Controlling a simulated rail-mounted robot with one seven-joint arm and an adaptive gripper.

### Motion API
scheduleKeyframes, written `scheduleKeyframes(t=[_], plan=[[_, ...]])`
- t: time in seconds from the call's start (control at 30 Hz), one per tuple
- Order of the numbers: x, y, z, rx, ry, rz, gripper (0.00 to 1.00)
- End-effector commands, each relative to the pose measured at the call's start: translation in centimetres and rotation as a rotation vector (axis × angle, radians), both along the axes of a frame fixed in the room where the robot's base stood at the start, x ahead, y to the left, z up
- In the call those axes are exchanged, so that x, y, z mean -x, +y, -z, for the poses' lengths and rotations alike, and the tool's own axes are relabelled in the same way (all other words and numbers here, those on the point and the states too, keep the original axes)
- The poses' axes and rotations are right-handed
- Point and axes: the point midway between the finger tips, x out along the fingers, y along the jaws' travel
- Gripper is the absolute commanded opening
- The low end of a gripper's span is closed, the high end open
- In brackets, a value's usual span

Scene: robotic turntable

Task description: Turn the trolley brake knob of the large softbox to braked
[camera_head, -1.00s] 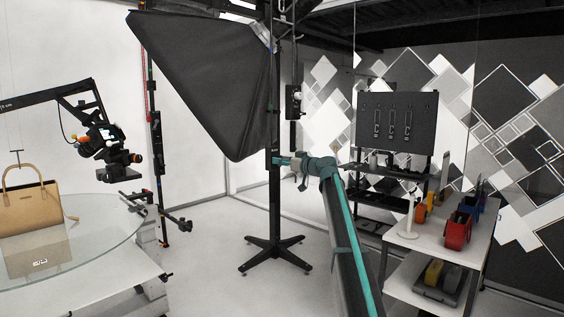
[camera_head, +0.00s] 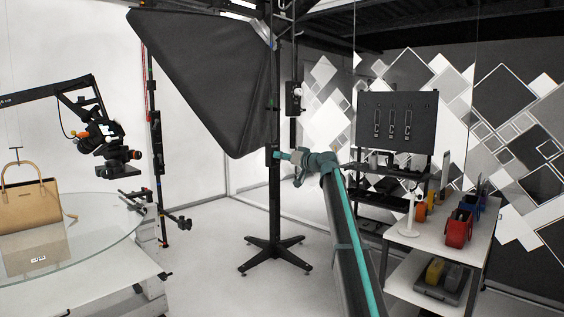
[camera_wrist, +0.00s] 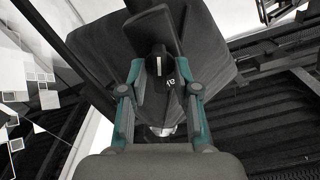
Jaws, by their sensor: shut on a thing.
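The large softbox (camera_head: 205,80) is a big black tapered box on a dark stand (camera_head: 275,205) with a cross-shaped foot. My gripper (camera_head: 279,155) is at the stand's column, below the softbox's lower corner. In the wrist view my gripper (camera_wrist: 160,68) has its teal fingers on either side of a dark knob (camera_wrist: 157,62) with a pale mark, and is shut on it. Small white lettering shows beside the knob and is partly hidden. The softbox also shows as a dark panel behind it (camera_wrist: 208,52). The knob is too small to make out in the head view.
A glass turntable (camera_head: 110,240) with a tan handbag (camera_head: 30,207) is at the left, under a camera arm (camera_head: 85,105). A dark tool board (camera_head: 398,122) is behind. The floor around the stand's foot is clear.

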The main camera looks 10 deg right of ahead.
Motion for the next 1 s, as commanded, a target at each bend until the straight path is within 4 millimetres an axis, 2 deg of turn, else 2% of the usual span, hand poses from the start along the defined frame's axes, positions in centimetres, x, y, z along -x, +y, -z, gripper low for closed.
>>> scheduleKeyframes(t=[1.0], plan=[[-0.13, -0.26, 0.27, -0.747, 0.595, 0.001, 0.0]])
